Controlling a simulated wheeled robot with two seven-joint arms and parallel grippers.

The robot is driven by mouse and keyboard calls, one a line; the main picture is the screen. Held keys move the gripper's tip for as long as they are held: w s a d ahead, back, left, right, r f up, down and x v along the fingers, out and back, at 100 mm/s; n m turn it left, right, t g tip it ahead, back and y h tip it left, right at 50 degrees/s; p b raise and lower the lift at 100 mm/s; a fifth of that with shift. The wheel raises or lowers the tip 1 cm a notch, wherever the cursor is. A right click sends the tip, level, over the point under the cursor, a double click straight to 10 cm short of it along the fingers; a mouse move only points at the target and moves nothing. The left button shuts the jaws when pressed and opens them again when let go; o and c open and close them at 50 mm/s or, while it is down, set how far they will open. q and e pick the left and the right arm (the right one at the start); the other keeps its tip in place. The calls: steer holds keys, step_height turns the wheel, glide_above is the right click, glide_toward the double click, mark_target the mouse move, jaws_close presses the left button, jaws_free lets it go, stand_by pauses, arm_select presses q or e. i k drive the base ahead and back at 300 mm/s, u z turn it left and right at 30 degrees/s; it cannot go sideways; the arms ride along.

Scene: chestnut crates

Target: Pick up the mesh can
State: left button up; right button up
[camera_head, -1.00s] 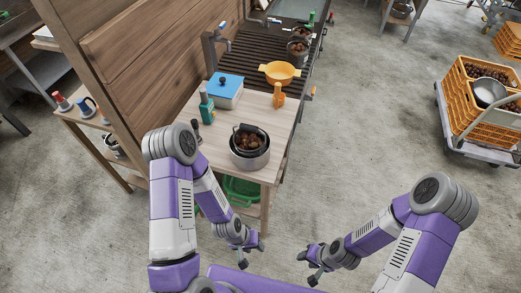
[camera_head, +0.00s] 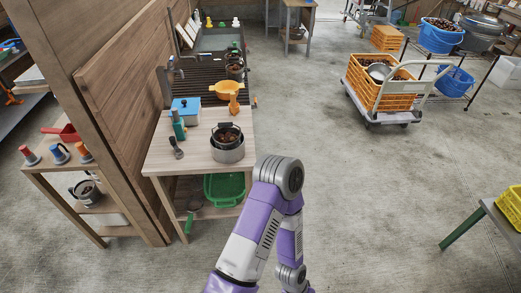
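A dark container with an arched handle and brown chestnuts in it (camera_head: 226,133) sits inside a wider steel pot (camera_head: 228,154) at the front right of the wooden worktable (camera_head: 165,158). It may be the mesh can, but it is too small to tell whether its wall is mesh. Another dark container of chestnuts (camera_head: 234,73) stands farther back by the sink. One arm of mine, apparently the left, rises in front of the table and bends down to the bottom edge. Neither gripper shows.
On the table are a blue-lidded box (camera_head: 186,110), a green bottle (camera_head: 179,128) and a yellow-orange colander (camera_head: 228,89). A green basket (camera_head: 224,188) is on the shelf below. A wooden partition (camera_head: 120,80) borders the left. A cart with orange crates (camera_head: 385,100) stands right; open floor lies between.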

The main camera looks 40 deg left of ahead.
mark_target(227, 138)
steer(key=z, duration=0.05)
steer(key=i, duration=1.3)
steer(key=u, duration=1.1)
steer(key=i, duration=1.1)
steer(key=u, duration=1.15)
